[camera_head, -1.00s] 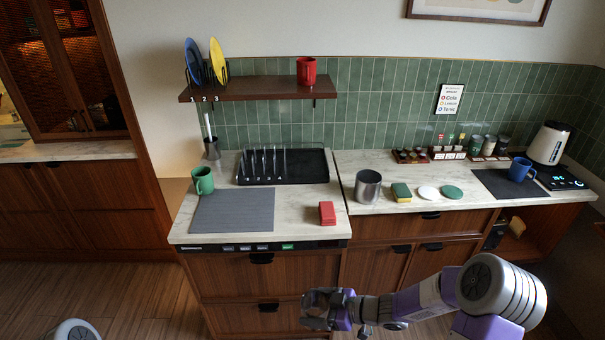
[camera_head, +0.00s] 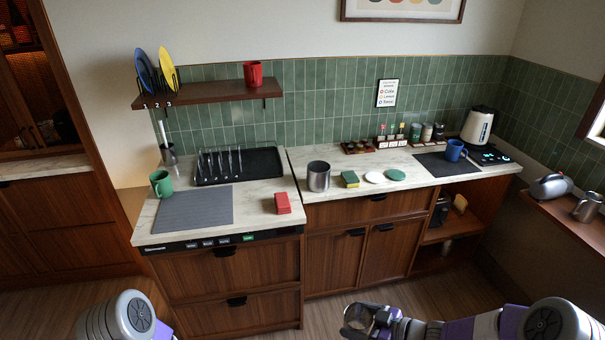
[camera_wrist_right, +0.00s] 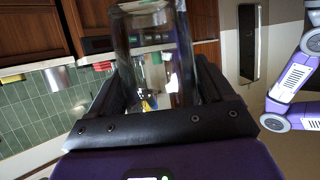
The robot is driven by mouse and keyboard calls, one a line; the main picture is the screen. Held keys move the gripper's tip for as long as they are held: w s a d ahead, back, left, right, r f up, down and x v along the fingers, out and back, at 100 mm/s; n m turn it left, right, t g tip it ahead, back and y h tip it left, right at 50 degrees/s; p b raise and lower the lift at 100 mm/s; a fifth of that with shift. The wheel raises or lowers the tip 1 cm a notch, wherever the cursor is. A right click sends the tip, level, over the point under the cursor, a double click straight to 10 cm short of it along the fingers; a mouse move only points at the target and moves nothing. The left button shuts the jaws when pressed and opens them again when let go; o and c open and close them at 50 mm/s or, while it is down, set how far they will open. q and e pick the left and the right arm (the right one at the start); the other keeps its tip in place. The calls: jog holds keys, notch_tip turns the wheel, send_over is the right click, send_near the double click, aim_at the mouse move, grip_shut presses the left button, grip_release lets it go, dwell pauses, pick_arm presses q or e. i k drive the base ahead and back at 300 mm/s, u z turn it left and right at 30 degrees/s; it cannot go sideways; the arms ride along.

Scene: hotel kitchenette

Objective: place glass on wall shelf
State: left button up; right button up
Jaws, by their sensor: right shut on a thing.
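The clear glass (camera_wrist_right: 152,45) fills the top middle of the right wrist view, between the two dark fingers of my right gripper (camera_wrist_right: 158,85). The gripper is shut on it. In the head view my right gripper (camera_head: 362,321) is low at the bottom centre-right, in front of the counter, and the glass is hard to make out there. The wall shelf (camera_head: 215,91) is dark wood, on the green tiles at upper left, well away from the gripper. A red mug (camera_head: 253,74) stands near its right end. My left gripper is outside the frame.
A rack holds a blue plate (camera_head: 144,70) and a yellow plate (camera_head: 167,66) at the shelf's left end. Below are a black drying tray (camera_head: 262,163), green mug (camera_head: 161,184), grey mat (camera_head: 190,212) and metal pot (camera_head: 318,176). The shelf's middle is clear.

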aim_at(234, 91)
jog(key=z, duration=0.65)
jog(key=i, duration=1)
jog(key=u, duration=1.95)
